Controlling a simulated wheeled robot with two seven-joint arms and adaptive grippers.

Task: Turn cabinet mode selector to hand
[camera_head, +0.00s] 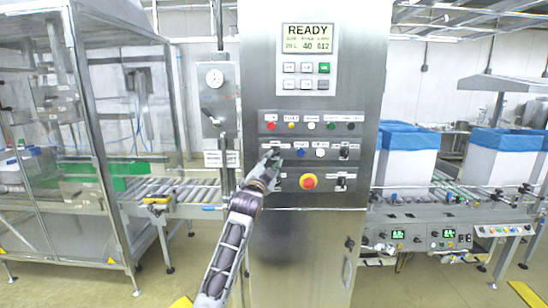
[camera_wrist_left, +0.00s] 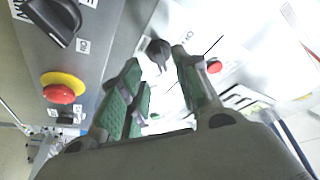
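The steel cabinet (camera_head: 300,235) stands in the middle of the head view. Black selector knobs sit on its second row (camera_head: 343,152) and third row (camera_head: 341,184); labels are too small to tell which is the mode selector. My left gripper (camera_head: 272,158) is at the left part of the second row, covering some of it. In the left wrist view its green-padded fingers (camera_wrist_left: 160,88) are apart with nothing held. A black knob (camera_wrist_left: 158,50) shows beyond the fingertips, and another knob (camera_wrist_left: 55,20) at upper left. My right gripper is out of view.
A red emergency button on a yellow ring (camera_head: 308,181) sits just below and right of the gripper. Push buttons (camera_head: 311,126) line the row above. A screen (camera_head: 308,44) reads READY. A grey switch box (camera_head: 218,105) and conveyor (camera_head: 185,190) are at left.

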